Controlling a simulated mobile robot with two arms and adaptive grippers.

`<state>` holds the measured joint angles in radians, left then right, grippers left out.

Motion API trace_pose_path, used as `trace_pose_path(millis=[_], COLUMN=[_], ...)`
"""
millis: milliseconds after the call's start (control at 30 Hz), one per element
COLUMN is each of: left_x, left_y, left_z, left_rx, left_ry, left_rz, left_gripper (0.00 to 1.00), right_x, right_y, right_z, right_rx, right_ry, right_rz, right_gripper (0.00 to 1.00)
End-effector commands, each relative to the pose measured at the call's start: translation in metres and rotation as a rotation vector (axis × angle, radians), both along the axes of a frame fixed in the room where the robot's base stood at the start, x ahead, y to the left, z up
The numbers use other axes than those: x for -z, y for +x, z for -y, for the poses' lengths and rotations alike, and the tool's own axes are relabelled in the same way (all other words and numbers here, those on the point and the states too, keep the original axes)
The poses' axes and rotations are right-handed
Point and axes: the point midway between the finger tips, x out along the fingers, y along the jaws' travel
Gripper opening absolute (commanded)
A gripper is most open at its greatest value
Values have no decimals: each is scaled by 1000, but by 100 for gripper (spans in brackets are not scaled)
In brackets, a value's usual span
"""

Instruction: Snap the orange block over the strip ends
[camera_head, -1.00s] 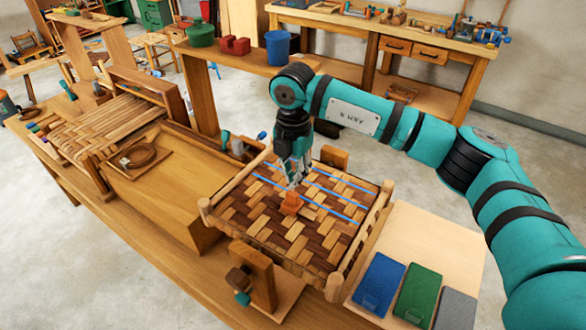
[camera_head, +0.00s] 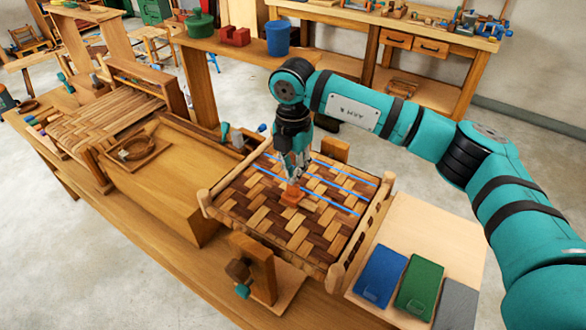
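Blue strips (camera_head: 330,179) run across the back half of the weave, and the block is near the front strip's left part. My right gripper (camera_head: 294,180) points down from above, with its fingertips at the top of the block. The fingers look close together, but they are too small to tell whether they grip the block. The strip ends near the block are partly hidden by the gripper. My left gripper is not in view.
Right of the seat, a pale board (camera_head: 425,228) carries a blue pad (camera_head: 380,275), a green pad (camera_head: 418,288) and a grey one. A wooden clamp post (camera_head: 256,268) stands at the seat's front edge.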

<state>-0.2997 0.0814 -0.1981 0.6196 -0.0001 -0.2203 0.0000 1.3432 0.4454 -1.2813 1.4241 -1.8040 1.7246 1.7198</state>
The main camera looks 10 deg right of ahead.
Motion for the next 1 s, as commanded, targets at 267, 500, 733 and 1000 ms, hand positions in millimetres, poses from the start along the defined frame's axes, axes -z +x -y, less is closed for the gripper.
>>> trace_pose_path(millis=[267,500,733,1000], left_x=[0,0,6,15], left_y=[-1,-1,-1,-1], left_z=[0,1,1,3], left_rx=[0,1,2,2], left_ry=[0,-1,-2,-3], left_rz=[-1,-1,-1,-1], left_gripper=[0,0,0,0], right_x=[0,0,8,19], right_y=[0,0,0,0], right_z=[0,0,0,0], right_rx=[0,0,0,0], right_ry=[0,0,0,0], right_rz=[0,0,0,0], right_gripper=[0,0,0,0])
